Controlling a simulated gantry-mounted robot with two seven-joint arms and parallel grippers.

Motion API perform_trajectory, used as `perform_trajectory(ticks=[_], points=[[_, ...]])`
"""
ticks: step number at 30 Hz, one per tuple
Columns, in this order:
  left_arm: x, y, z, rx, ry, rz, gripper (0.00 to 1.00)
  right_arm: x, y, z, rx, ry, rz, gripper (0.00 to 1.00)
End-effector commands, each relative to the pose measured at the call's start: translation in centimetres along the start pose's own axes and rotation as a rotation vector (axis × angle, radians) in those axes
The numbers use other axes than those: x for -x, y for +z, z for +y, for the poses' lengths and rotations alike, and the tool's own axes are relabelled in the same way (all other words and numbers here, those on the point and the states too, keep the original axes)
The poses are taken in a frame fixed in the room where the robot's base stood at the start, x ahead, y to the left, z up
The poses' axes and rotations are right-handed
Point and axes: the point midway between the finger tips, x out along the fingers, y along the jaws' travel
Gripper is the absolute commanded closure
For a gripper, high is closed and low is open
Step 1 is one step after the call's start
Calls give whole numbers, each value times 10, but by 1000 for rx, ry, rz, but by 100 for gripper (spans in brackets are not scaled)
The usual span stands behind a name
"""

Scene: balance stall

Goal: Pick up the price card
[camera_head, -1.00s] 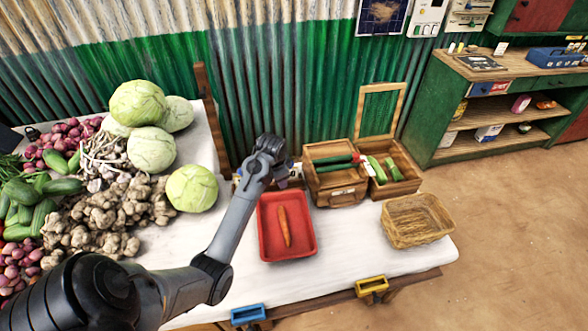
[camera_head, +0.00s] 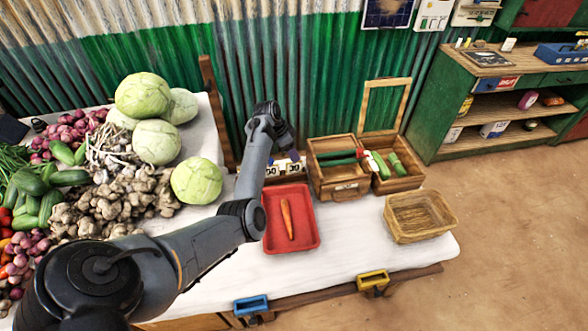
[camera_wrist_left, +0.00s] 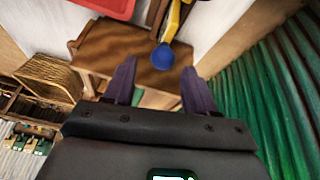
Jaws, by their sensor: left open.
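I cannot make out a card in the wrist view. My right gripper is not in view.
A red tray (camera_head: 309,237) with a carrot (camera_head: 287,219) lies in front of the cards. A wooden box (camera_head: 343,188) with green and red items stands close on their right. A wicker basket (camera_head: 421,232) is farther right. Cabbages and ginger crowd the left. The green wall rises behind.

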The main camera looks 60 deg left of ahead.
Motion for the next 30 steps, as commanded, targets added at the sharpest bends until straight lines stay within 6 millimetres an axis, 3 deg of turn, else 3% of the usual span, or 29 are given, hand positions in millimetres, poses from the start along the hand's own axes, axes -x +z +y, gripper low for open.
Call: perform_trajectory(ticks=[5,15,25,26,30], points=[[-10,3,0,2,0,-1,44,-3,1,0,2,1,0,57],[-49,13,-2,2,-1,-1,44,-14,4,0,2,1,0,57],[-54,12,-2,1,-2,-1,44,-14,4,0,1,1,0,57],[-54,12,-2,1,-2,-1,46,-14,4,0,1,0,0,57],[-54,12,-1,1,-2,-1,67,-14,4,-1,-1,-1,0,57]])
